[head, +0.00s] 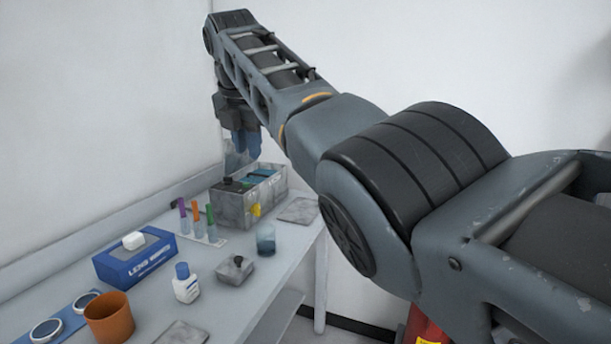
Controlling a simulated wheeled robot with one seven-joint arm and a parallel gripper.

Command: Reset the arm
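My arm reaches from the right across the picture and bends down at its far end. My gripper (246,154) points down at the back of the bench, above a grey box (262,208). Its bluish fingers show small and partly behind the arm, so I cannot tell whether they are open or shut. A pale, glassy patch shows just below the fingers; I cannot tell whether it touches them.
The bench (225,262) holds a blue wipes box (135,262), an orange cup (110,318), a white bottle (186,286), a glass beaker (266,238), a grey block (235,270) and several coloured tubes (196,215). Walls stand close behind. A red cylinder (424,328) stands at lower right.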

